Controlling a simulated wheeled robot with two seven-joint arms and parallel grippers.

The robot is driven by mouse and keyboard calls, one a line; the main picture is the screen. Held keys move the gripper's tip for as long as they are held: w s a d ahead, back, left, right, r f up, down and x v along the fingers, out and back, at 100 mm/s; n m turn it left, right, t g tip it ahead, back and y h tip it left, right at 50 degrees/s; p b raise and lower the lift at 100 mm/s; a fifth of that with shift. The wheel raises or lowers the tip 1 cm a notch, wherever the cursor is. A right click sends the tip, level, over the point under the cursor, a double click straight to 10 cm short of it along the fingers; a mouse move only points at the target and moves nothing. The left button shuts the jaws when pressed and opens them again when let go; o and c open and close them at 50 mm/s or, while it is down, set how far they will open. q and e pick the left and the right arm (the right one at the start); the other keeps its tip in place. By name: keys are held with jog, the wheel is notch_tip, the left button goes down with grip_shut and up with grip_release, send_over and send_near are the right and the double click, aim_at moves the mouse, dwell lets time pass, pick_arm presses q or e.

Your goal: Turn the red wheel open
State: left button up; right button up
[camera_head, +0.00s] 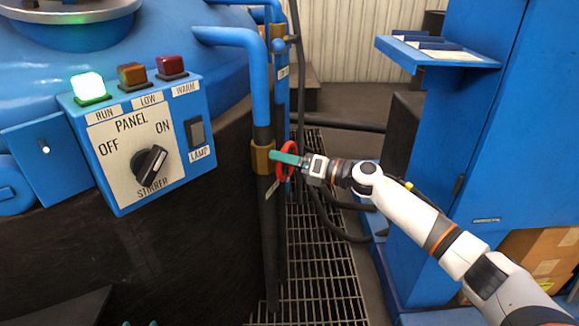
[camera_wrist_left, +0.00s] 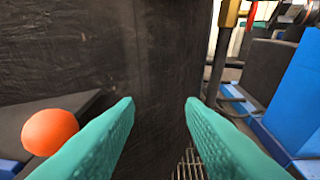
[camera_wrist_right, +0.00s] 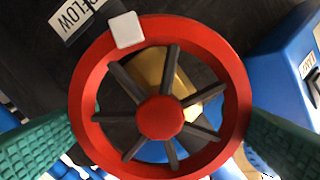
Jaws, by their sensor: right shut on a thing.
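The red wheel (camera_head: 279,171) is on a brass-coloured valve body (camera_head: 261,157) on the blue pipe, seen nearly edge-on in the head view. In the right wrist view the wheel (camera_wrist_right: 160,118) faces me, with a red hub, dark spokes and a white mark on its rim at the upper left. My right gripper (camera_head: 287,158) is shut on the wheel, its green fingers on opposite sides of the rim. My left gripper (camera_wrist_left: 160,105) is open and empty in front of a dark wall; only its fingertips show at the bottom of the head view.
A panel (camera_head: 140,140) with a lit green lamp, a black knob and a switch is left of the pipe. A blue cabinet (camera_head: 510,140) stands at the right. A floor grating (camera_head: 325,270) lies below. An orange ball-shaped object (camera_wrist_left: 50,132) is beside my left fingers.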

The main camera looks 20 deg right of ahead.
jog(key=n+b, duration=0.2)
jog(key=n, duration=0.1)
jog(key=shift+s+a+f, duration=0.1)
jog(key=shift+f, duration=0.1)
pick_arm(q)
notch_tip(320, 180, up, 11)
jog(key=d+t+h, duration=0.1)
jog(key=t+h, duration=0.1)
jog(key=t, duration=0.6)
jog(key=shift+s+d+h, duration=0.25)
jog(key=shift+d+h, duration=0.05)
jog(key=shift+h, duration=0.1)
pick_arm(e)
jog(key=shift+n, duration=0.5)
pick_arm(q)
jog(key=shift+f, duration=0.1)
pick_arm(e)
jog(key=o, duration=0.7)
jog(key=shift+r, duration=0.15)
pick_arm(q)
jog(key=shift+w+f+g+y, duration=0.25)
jog(key=shift+f+g, duration=0.1)
jog(key=shift+f, duration=0.15)
jog(key=shift+w+f+g+y, duration=0.2)
jog(key=shift+f+g, duration=0.15)
jog(key=shift+f, duration=0.15)
pick_arm(e)
jog(key=shift+v, duration=6)
